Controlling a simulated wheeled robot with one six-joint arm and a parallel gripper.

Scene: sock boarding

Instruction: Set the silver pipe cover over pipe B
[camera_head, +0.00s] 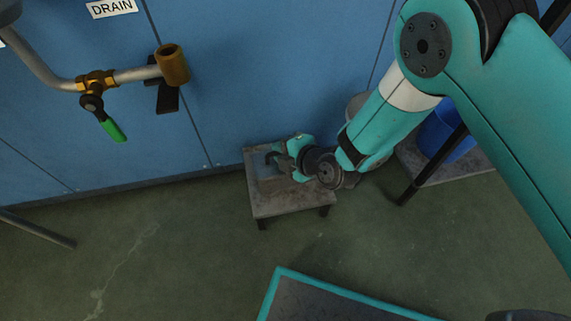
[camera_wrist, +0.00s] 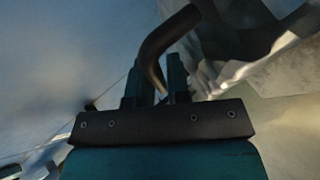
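My gripper (camera_head: 275,157) is low over a small grey stool in the head view, its fingers pointing left. In the wrist view my gripper (camera_wrist: 155,72) has two short dark fingers, with a dark curved bar (camera_wrist: 166,42) running down between them. I cannot tell whether the fingers press on it. A shiny, crumpled-looking silver thing (camera_wrist: 245,45) lies beside the bar at the upper right; whether it is the pipe cover is unclear. A metal pipe (camera_head: 45,70) with brass fittings and a brown open-ended collar (camera_head: 172,64) is at the upper left; no letter B shows.
The stool (camera_head: 290,208) stands against a blue panelled wall (camera_head: 260,60). A green-handled valve (camera_head: 112,129) hangs on the pipe below a DRAIN label (camera_head: 110,8). A blue container (camera_head: 440,137) sits on a stand at right. The green floor (camera_head: 170,250) at left is mostly clear.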

